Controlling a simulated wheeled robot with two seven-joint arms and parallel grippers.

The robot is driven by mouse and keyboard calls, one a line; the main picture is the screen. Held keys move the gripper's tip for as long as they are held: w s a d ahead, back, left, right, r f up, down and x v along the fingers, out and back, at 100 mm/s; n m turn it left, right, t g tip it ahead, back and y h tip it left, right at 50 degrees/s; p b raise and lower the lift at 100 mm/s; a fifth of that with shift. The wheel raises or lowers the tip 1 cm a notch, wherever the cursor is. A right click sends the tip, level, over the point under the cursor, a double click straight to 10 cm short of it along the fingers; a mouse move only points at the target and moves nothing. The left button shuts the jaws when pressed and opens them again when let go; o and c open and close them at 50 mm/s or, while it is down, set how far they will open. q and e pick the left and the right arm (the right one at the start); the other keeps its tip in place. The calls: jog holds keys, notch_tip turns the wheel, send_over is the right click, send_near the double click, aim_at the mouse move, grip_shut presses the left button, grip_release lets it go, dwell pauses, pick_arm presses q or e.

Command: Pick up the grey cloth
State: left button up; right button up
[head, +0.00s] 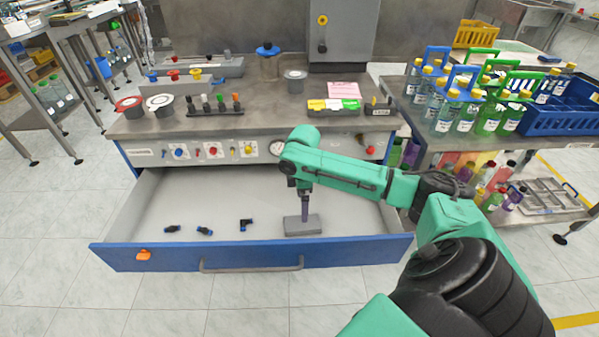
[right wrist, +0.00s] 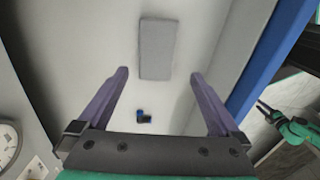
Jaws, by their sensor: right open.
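The grey cloth (head: 303,225) is a flat grey rectangle lying on the floor of the open drawer, near its front right. It also shows in the right wrist view (right wrist: 157,48), lying beyond the fingertips. My right gripper (head: 304,202) reaches down from the right over the cloth. In the right wrist view its two purple fingers (right wrist: 160,75) are spread apart with nothing between them. The head view does not show my left gripper. A small teal and dark part of mine shows at the right edge of the right wrist view, with its jaws unclear.
The drawer (head: 250,262) has a blue front wall and a handle. Several small dark fittings (head: 204,231) lie left of the cloth; one (right wrist: 144,116) shows near the gripper. The workbench top (head: 240,122) stands behind. Bottles and a blue crate (head: 560,122) stand at the right.

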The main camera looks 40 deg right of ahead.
send_over(302, 225)
jog(key=f, duration=0.4)
jog(key=shift+w+d+f, duration=0.1)
jog(key=shift+w+d, duration=0.15)
jog(key=shift+w, duration=0.05)
notch_tip(302, 225, down, 5)
jog(key=shift+d+f+b, duration=0.1)
jog(key=shift+b, duration=0.5)
jog(key=shift+f, duration=0.15)
jog(key=shift+c, duration=0.9)
pick_arm(q)
jog(key=shift+f, duration=0.7)
pick_arm(e)
jog(key=c, duration=0.9)
